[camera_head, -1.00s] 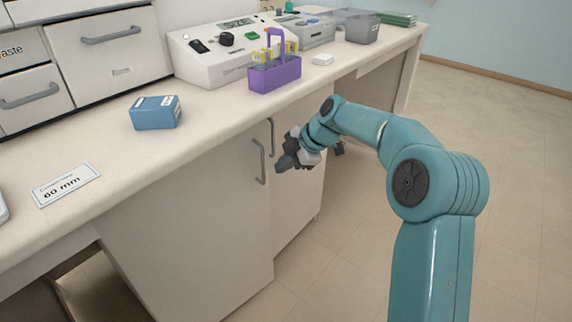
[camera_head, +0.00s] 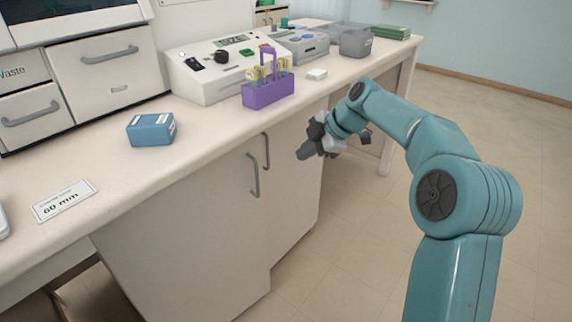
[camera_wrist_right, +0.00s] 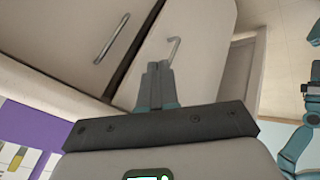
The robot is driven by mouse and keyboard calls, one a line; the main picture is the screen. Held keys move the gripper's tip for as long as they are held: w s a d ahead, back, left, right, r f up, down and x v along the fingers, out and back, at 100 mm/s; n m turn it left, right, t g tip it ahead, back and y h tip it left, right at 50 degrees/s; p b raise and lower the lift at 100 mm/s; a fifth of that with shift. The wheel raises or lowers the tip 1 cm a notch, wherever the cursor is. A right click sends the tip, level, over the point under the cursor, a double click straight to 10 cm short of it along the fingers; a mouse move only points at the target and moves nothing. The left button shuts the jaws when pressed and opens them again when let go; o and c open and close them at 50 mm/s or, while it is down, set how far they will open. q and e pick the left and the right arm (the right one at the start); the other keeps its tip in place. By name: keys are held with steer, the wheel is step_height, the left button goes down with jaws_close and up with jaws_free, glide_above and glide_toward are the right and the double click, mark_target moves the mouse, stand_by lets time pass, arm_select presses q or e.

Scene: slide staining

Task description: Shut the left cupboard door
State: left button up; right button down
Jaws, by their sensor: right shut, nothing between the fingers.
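The left cupboard door (camera_head: 190,235) is a pale panel below the bench, with a grey bar handle (camera_head: 253,175) near its right edge. Its lower right corner stands slightly proud of the right door (camera_head: 293,200), so it looks a little ajar. My right gripper (camera_head: 302,153) is shut and empty, in front of and right of the two handles, apart from them. The wrist view is turned over: its closed fingers (camera_wrist_right: 158,66) point towards the left door (camera_wrist_right: 205,30), and a dark gap shows between the doors.
On the bench (camera_head: 195,150) stand a blue box (camera_head: 150,130), a purple slide rack (camera_head: 268,92), a white instrument (camera_head: 205,80) and a label card (camera_head: 65,200). Open floor (camera_head: 350,255) lies in front of the cupboard.

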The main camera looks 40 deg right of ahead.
steer(key=w+d+f+m+t+h, duration=0.2)
steer(key=w+d+t+h, duration=0.2)
steer(key=d+h, duration=0.45)
steer(key=s+a+f+n+t+y+b, duration=0.3)
steer(key=s+a+b, duration=0.1)
steer(key=a, duration=0.3)
steer(key=s+a+f+n+t+y+b, duration=0.3)
steer(key=s+a+f+t+y, duration=0.15)
steer(key=a, duration=0.25)
steer(key=w+r+h, duration=0.1)
steer(key=w, duration=1.3)
steer(key=shift+a+g+b, duration=0.35)
steer(key=shift+a+b, duration=0.05)
steer(key=shift+a, duration=0.05)
